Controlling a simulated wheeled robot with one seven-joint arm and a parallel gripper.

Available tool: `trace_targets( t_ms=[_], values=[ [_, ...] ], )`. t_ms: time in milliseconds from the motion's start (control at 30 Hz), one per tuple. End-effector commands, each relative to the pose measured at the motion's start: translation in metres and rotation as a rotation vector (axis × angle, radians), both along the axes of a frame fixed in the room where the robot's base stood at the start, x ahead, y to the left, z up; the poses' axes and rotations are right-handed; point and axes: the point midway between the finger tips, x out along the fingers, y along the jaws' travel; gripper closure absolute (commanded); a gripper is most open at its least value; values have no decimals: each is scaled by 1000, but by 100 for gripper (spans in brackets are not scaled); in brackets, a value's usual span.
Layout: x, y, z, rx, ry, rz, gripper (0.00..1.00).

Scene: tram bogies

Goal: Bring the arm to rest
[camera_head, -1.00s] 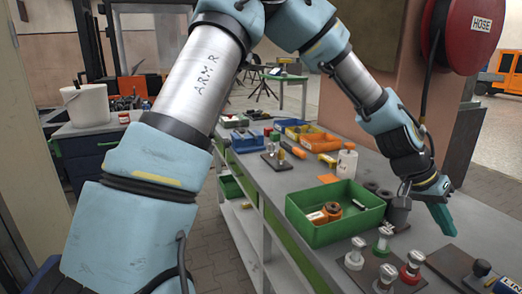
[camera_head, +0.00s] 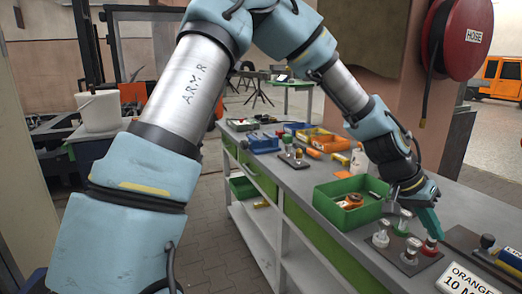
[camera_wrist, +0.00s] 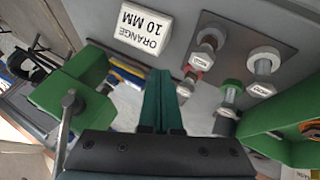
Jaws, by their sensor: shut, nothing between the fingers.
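My arm reaches across the head view from the lower left, over the top and down to the bench on the right. My gripper (camera_head: 431,224) has teal fingers that point down over the bench, close to the red-collared post (camera_head: 430,246). In the wrist view the two fingers (camera_wrist: 164,98) lie together with nothing visible between them. Whether the fingertips touch the post is unclear in the head view.
Below the gripper stands a plate (camera_head: 405,257) with several metal posts. A green bin (camera_head: 335,212) holding orange parts is to its left. A white "ORANGE 10 MM" sign (camera_head: 466,280) stands to its right. A red hose reel (camera_head: 462,38) hangs behind.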

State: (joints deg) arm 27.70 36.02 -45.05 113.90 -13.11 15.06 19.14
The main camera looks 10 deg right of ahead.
Motion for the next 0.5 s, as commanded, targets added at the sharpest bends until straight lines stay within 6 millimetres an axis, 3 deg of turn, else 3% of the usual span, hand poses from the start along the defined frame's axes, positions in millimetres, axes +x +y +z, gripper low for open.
trace_targets(
  t_ms=[267, 500],
  values=[
    [32, 32, -8, 55, -32, 63, 100],
    [72, 82, -17, 133, -68, 157, 100]
  ],
)
